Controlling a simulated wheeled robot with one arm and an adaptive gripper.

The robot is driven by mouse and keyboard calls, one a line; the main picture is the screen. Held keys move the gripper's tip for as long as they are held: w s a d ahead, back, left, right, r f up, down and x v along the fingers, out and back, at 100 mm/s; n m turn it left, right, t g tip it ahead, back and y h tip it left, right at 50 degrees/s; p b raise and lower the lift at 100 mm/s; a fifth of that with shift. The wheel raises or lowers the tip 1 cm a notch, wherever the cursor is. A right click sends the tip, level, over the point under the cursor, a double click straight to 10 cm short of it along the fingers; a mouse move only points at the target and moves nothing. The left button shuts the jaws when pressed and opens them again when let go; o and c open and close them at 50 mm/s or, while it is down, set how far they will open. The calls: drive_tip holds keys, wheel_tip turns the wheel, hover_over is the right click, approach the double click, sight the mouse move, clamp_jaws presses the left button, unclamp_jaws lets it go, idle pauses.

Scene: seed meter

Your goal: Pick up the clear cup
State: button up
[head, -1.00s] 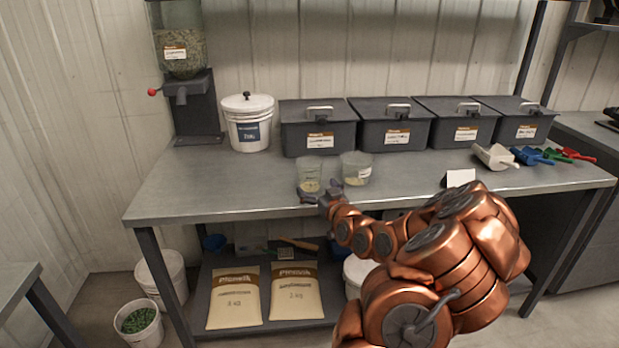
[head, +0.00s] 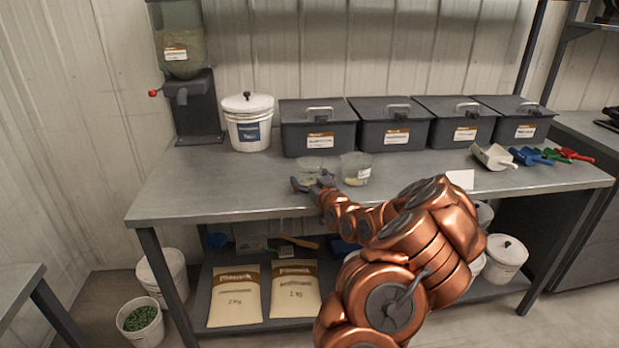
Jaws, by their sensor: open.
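Grey lidded bins (head: 318,138) and a white bucket (head: 248,132) line the back of the bench (head: 215,190). A seed dispenser (head: 190,105) stands at the back left. A white scoop (head: 493,157) and coloured scoops lie right. A white card (head: 460,179) stands near the front edge.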

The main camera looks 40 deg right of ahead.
drive_tip(key=shift+c, duration=0.2)
drive_tip(key=c, duration=1)
drive_tip(key=shift+s+r, duration=0.1)
drive_tip(key=shift+c, duration=0.3)
